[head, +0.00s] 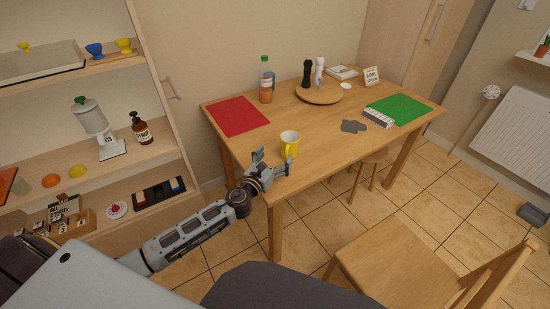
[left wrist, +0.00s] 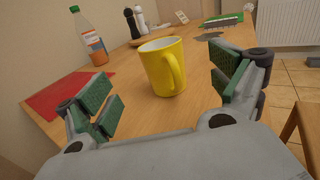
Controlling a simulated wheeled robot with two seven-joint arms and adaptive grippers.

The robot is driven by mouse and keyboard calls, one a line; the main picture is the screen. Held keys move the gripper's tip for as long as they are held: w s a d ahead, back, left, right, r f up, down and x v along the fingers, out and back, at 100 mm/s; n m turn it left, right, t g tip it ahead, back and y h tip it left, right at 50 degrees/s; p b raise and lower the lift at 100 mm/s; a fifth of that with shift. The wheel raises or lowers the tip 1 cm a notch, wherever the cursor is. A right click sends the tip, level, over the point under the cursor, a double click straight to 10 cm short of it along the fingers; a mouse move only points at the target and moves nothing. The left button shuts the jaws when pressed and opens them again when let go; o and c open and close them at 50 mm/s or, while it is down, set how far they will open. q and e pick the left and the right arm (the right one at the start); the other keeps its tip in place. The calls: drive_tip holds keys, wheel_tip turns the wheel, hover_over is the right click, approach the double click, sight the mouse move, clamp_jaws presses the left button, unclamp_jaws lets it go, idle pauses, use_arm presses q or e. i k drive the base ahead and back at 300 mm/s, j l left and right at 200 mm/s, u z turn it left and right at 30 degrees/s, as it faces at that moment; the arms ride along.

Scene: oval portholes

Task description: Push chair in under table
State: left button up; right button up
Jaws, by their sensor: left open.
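The wooden chair (head: 395,262) stands on the tiled floor at the lower right, apart from the table, with its backrest at the far right. The wooden table (head: 325,122) stands in the middle, and its top also shows in the left wrist view (left wrist: 140,116). My left gripper (head: 271,160) is open at the table's near left corner. A yellow mug (head: 289,143) stands upright on the table just beyond its fingers. In the left wrist view the mug (left wrist: 163,66) shows between the two open fingers, its handle to the right. My right gripper is not in view.
A red mat (head: 238,116), a bottle (head: 266,82), a round board (head: 318,94) with two mills and a green mat (head: 405,107) are on the table. A stool (head: 371,166) stands partly under it. A shelf (head: 100,75) stands at the left. Floor between chair and table is clear.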

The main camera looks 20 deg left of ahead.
sight(388, 264)
drive_tip(key=z, duration=1.2)
